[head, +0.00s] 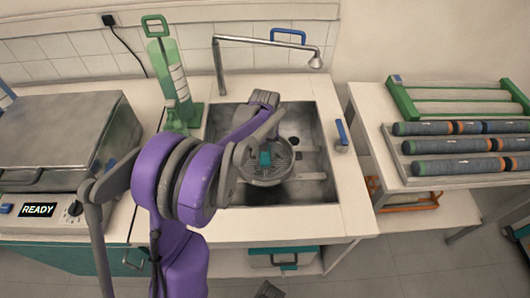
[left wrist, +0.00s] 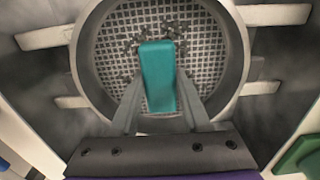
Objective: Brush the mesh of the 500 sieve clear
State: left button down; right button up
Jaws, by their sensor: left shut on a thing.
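The sieve (head: 262,181) is a round grey metal pan resting in the sink. In the left wrist view its square mesh (left wrist: 112,60) faces me, with dark crumbs scattered across its upper middle and beside the brush. No 500 marking is readable. My left gripper (left wrist: 158,108) is shut on a teal block-shaped brush (left wrist: 158,70) and holds it over the mesh. The brush also shows in the head view (head: 265,158), inside the sieve's outline. Its bristles are hidden, so I cannot tell whether it touches the mesh.
The sink (head: 315,188) has pale support bars under the sieve. A tap (head: 262,43) arches behind it. A green stand with a clear cylinder (head: 175,85) is left of the sink, beside a grey machine reading READY (head: 38,210). Racks of dark cylinders (head: 460,145) are at right.

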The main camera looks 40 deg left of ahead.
aim_at(254, 161)
pick_arm(q)
jog(key=shift+f, duration=0.25)
dwell(0.3)
jog(key=shift+w+d, duration=1.2)
jog(key=shift+d, duration=0.25)
jog(key=shift+s+a, duration=1.25)
jog(key=shift+a, duration=0.2)
jog(key=shift+s+a, duration=1.25)
jog(key=shift+a, duration=0.2)
jog(key=shift+w+d, duration=1.25)
jog(key=shift+d, duration=0.2)
jog(key=shift+w+d, duration=1.25)
jog(key=shift+d, duration=0.2)
jog(key=shift+s+a+b, duration=0.2)
jog(key=shift+s+a, duration=1.05)
jog(key=shift+a, duration=0.2)
jog(key=shift+s+a+b, duration=0.15)
jog(key=shift+s+a, duration=1.05)
jog(key=shift+a, duration=0.2)
